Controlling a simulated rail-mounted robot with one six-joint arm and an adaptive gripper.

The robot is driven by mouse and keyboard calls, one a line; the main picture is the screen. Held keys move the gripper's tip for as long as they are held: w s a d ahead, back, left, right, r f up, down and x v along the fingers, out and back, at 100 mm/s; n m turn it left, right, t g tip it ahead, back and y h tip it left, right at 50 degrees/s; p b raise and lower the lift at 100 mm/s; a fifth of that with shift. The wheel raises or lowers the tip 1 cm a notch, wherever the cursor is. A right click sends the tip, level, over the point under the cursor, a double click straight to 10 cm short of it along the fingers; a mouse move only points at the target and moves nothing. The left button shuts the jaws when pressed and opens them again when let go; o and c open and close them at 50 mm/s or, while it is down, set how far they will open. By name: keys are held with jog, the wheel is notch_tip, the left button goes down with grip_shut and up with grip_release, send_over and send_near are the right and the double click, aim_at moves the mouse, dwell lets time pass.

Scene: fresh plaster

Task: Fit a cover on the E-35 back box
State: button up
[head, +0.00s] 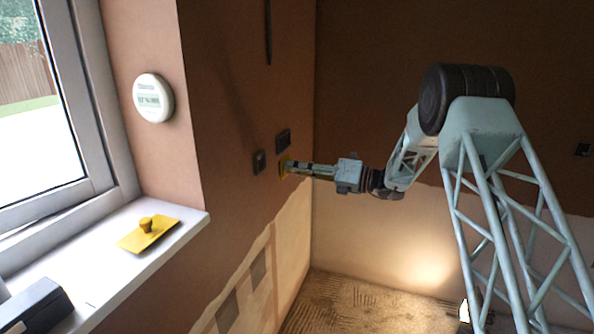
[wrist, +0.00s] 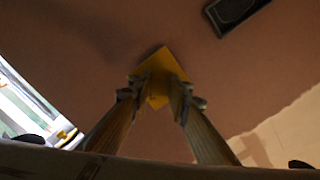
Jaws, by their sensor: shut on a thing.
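My gripper (head: 293,167) is shut on a yellow cover (head: 283,166), held at or very near the brown plaster of the left wall. In the wrist view the cover (wrist: 162,66) is a tilted yellow square between the fingertips (wrist: 160,92). Whether it touches the wall, and what lies behind it, I cannot tell. Two dark back boxes sit in that wall beside it: a smaller one (head: 259,162) to the left and a wider one (head: 283,138) just above. One dark box (wrist: 235,12) shows at the top of the wrist view. No E-35 label is readable.
Another yellow plate with a knob (head: 134,241) lies on the white window sill (head: 190,214), with a black object (head: 35,305) at its near end. A round white device (head: 153,98) hangs by the window.

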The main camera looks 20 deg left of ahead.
jog(key=a, duration=0.8)
jog(key=shift+w+b, duration=0.3)
jog(key=shift+b, duration=0.05)
dwell(1.1)
jog(key=shift+a, duration=0.45)
dwell(0.7)
jog(key=o, duration=0.8)
jog(key=shift+o, duration=0.2)
jog(key=shift+d, duration=0.25)
jog(key=shift+s+d+p, duration=0.2)
jog(key=shift+d+p, duration=0.75)
jog(key=shift+d, duration=2.3)
jog(key=shift+r, duration=0.1)
